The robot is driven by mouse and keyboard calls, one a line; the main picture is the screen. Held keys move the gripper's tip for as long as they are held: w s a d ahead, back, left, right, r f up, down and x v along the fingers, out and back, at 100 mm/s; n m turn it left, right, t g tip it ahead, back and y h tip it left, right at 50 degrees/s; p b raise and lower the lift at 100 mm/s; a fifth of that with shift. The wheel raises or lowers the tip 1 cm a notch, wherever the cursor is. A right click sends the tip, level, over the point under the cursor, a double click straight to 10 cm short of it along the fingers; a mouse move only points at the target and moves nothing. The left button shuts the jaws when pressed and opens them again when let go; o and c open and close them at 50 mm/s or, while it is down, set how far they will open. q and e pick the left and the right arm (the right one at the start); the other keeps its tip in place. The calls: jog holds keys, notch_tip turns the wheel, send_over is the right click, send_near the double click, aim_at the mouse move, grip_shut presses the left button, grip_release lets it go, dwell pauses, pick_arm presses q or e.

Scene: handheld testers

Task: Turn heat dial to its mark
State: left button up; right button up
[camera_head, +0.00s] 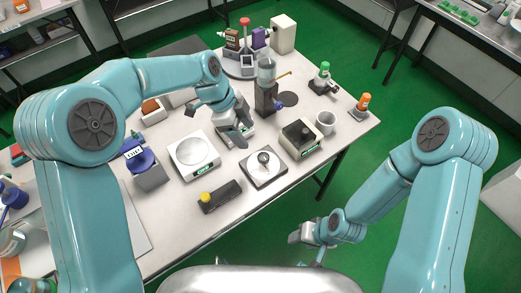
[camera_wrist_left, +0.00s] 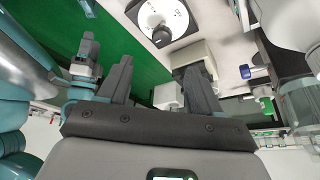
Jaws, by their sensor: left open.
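A square unit with a round white face and a dark knob (camera_head: 264,158) stands near the table's front edge; I take it for the heat dial, though I cannot make out its mark. It also shows at the top of the left wrist view as the white face with its knob (camera_wrist_left: 160,36).
A white round-plate scale (camera_head: 194,153) is left of the dial, and a dark box with a yellow knob (camera_head: 219,197) is in front. A black-topped tester (camera_head: 299,137) and a white mug (camera_head: 325,122) stand right. A tall clear-topped device (camera_head: 266,85) stands behind.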

aim_at(263, 157)
pick_arm(q)
jog(key=p+x, duration=0.1)
jog(key=x, duration=1)
jog(key=shift+f+p, duration=0.25)
jog(key=shift+p, duration=0.05)
jog(key=shift+w+d+f, duration=0.2)
jog(key=shift+f, duration=0.15)
jog(key=shift+s+r, duration=0.15)
jog(key=shift+s, duration=0.05)
jog(key=c, duration=1)
